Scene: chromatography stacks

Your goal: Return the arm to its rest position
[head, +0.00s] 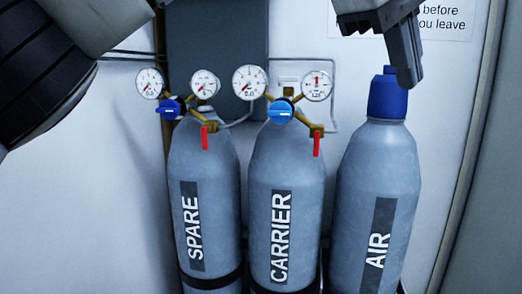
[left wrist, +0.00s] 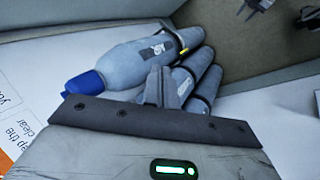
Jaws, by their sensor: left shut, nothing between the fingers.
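My left gripper (head: 408,72) is at the top right of the head view, pointing down, shut and empty. In that view its fingertips overlap the blue cap (head: 388,98) of the AIR cylinder (head: 350,185); I cannot tell whether they touch. In the left wrist view the shut fingers (left wrist: 160,85) stand in front of the cylinders, and the blue cap (left wrist: 85,83) is to their left. Part of my dark arm (head: 40,70) fills the upper left of the head view. My right gripper is not in view.
The SPARE cylinder (head: 207,160) and CARRIER cylinder (head: 287,170) stand left of AIR, with gauges, blue knobs and red levers on top. A grey box (head: 217,40) is on the white wall behind. A printed sign (head: 440,18) is at the upper right.

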